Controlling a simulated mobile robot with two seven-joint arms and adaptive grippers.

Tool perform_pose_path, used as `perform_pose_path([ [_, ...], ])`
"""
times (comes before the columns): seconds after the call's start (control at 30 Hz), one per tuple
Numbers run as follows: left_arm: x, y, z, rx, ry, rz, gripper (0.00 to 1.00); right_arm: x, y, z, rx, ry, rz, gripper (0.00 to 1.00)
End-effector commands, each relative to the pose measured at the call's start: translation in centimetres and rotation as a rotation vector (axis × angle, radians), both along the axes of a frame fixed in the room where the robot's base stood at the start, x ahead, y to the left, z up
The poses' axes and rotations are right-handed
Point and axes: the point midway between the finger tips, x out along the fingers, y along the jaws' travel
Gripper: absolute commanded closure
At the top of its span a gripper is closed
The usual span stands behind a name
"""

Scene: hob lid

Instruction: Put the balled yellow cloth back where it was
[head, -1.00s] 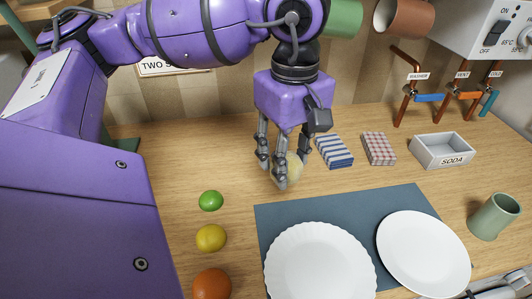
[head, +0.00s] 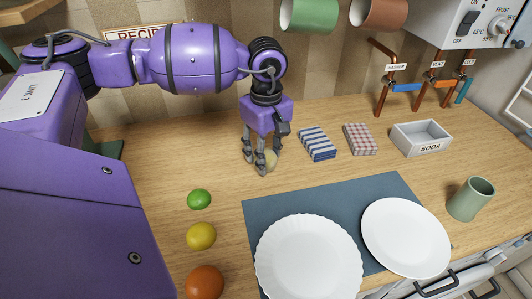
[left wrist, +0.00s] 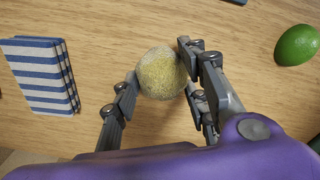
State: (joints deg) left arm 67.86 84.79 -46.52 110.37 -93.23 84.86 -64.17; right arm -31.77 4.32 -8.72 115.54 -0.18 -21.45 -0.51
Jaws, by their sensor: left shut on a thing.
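The balled yellow cloth (left wrist: 160,73) is a pale, rough ball between the fingers of my left gripper (left wrist: 158,78). In the head view, the cloth (head: 272,160) is partly hidden behind the fingers of my left gripper (head: 261,166), which points down close over the wooden counter. The fingers are shut on it from both sides. I cannot tell whether the ball touches the counter. It is left of the folded blue-striped cloth (head: 317,143) and behind the lime (head: 199,199). My right gripper is not in view.
A red-checked cloth (head: 359,139) and a grey SODA box (head: 420,139) stand right of the striped cloth. Two white plates (head: 308,258) lie on a dark mat (head: 381,186) in front. A lemon (head: 201,236) and an orange (head: 205,282) are front left. Mugs (head: 310,14) hang above.

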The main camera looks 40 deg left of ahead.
Motion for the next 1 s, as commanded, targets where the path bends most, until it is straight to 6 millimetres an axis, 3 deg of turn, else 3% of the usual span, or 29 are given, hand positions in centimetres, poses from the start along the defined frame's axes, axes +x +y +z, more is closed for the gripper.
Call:
perform_pose_path([
  [0.43,0.0,0.0,-1.0,-0.001,-0.001,0.000,0.80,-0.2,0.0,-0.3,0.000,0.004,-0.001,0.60],
  [0.47,0.0,0.0,-0.9,-0.001,-0.002,0.000,0.56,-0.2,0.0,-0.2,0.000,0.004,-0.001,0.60],
  [0.57,0.0,0.0,-0.9,-0.001,-0.003,0.000,0.43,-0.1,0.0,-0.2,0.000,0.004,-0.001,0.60],
  [0.87,0.0,0.0,-0.8,-0.001,-0.003,0.000,0.41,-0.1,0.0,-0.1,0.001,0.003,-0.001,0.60],
  [1.0,0.1,0.0,0.2,-0.001,-0.006,0.001,0.41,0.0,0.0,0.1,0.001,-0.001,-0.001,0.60],
])
